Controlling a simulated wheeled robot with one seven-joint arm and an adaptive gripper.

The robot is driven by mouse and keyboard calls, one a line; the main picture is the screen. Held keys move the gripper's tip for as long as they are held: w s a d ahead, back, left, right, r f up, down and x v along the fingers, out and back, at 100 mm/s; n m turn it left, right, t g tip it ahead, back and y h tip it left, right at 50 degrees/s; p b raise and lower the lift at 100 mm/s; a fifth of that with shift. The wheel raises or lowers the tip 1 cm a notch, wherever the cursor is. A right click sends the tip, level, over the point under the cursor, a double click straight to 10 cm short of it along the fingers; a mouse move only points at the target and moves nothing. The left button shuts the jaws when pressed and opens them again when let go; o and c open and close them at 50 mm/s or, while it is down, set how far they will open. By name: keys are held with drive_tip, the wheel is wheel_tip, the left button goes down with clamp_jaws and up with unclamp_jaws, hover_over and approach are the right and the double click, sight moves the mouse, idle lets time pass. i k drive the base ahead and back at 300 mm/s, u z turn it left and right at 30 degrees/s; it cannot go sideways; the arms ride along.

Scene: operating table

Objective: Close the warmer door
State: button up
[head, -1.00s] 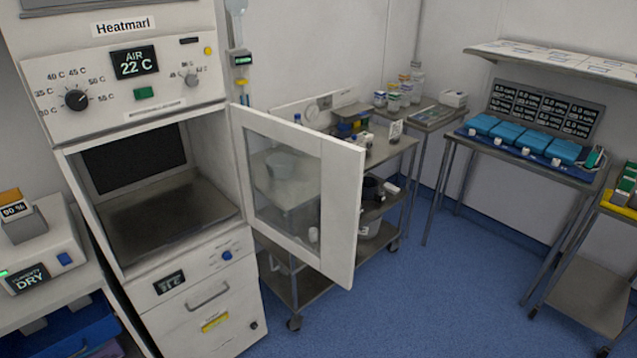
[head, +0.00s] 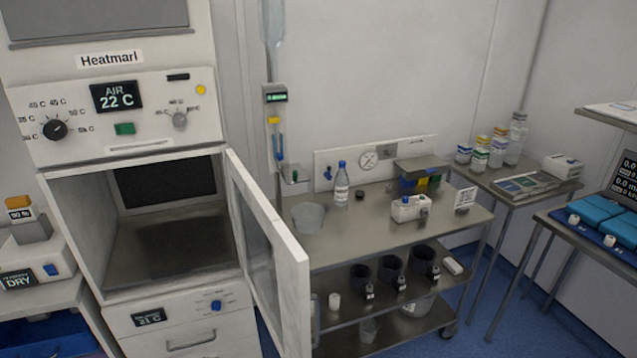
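The warmer (head: 120,126) is a white cabinet labelled Heatmarl at the left of the head view. Its display reads AIR 22 C. Its door (head: 292,275) has a white frame and a glass pane, is hinged on the right side of the opening, and stands open, swung out toward me. The warmer's chamber (head: 165,235) is uncovered, and I see no objects in it. The door's lower end reaches close to the bottom of the view. My gripper is not in view.
A steel trolley (head: 380,240) with a bottle (head: 341,185), a clear bowl (head: 308,217) and dark cups stands right of the door. A side table (head: 520,185) is behind it at right. A unit reading DRY (head: 30,255) is at left. Some blue floor (head: 500,325) is clear at lower right.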

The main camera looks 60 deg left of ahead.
sight(293, 340)
drive_tip(key=i, duration=1.7)
drive_tip(key=u, duration=3.9)
drive_tip(key=i, duration=1)
drive_tip(key=z, duration=0.05)
